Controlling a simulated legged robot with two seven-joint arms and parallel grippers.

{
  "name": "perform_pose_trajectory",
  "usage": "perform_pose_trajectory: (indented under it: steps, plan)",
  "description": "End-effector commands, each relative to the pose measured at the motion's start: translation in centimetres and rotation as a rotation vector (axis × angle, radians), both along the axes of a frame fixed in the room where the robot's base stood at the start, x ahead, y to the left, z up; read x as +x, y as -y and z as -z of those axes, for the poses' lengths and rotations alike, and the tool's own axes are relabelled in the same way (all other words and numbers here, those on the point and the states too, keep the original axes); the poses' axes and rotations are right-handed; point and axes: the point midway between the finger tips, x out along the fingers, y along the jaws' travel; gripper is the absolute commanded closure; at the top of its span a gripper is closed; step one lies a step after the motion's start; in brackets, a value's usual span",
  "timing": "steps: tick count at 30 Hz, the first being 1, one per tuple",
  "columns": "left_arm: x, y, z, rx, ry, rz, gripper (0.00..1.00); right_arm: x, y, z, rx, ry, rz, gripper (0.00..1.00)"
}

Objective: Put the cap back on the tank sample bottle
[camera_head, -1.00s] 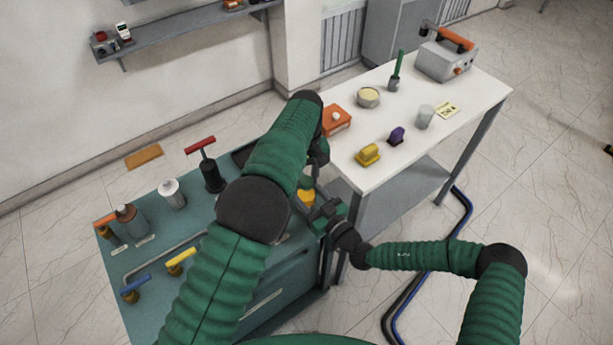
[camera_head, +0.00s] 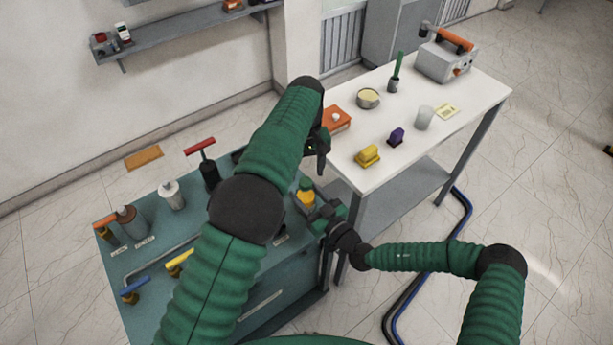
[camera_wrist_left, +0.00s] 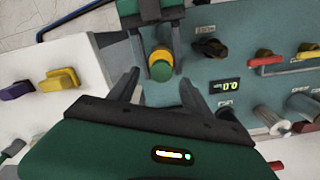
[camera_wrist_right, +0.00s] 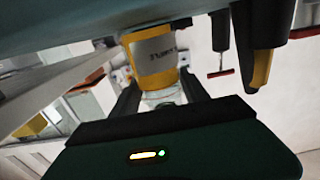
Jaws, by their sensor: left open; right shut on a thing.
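The tank sample bottle (camera_head: 306,199), yellow with a green cap (camera_head: 305,184) on top, stands upright in my right gripper (camera_head: 318,210). In the left wrist view the green cap (camera_wrist_left: 161,71) sits over the yellow bottle (camera_wrist_left: 160,55); whether it is fully seated cannot be told. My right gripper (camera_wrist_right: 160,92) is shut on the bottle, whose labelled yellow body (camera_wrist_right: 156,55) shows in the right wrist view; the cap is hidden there. My left gripper (camera_head: 318,152) is open and empty, above and apart from the cap. Its open fingers (camera_wrist_left: 158,92) also show in the left wrist view.
The teal transformer cabinet (camera_head: 215,285) has bushings and coloured valve handles on top. A white table (camera_head: 392,150) at the right bears an orange box (camera_head: 338,119), a yellow block (camera_head: 368,156), a purple block (camera_head: 397,136) and a clear cup (camera_head: 425,117).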

Motion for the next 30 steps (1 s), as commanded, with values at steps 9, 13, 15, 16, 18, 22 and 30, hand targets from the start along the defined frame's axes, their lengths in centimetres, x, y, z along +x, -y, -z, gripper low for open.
perform_pose_trajectory:
  steps: [9,13,15,16,18,22,30]
  plan:
    - [0.2,0.1,-6.8,-0.001,0.002,-0.001,0.42,0.0,0.1,0.1,-0.001,-0.001,0.001,1.00]
    - [0.2,0.1,-8.0,0.000,0.001,0.000,0.42,0.0,0.1,0.0,-0.001,-0.001,0.001,1.00]
    - [0.1,0.1,-8.2,0.001,-0.001,0.000,0.42,0.0,0.1,0.0,-0.001,-0.001,0.001,1.00]
    - [0.1,0.1,-8.3,0.001,-0.001,0.000,0.42,0.0,0.1,0.0,-0.001,-0.001,0.001,1.00]
    - [0.1,0.1,-8.3,0.001,-0.001,0.000,0.42,0.0,0.1,0.0,-0.001,-0.001,0.001,1.00]
    - [0.1,0.1,-8.3,0.001,-0.001,0.000,0.42,0.0,0.1,0.0,-0.001,-0.001,0.001,0.46]
    - [0.1,0.1,-8.3,0.001,0.000,0.000,0.42,0.0,0.0,0.0,0.000,0.000,0.001,0.22]
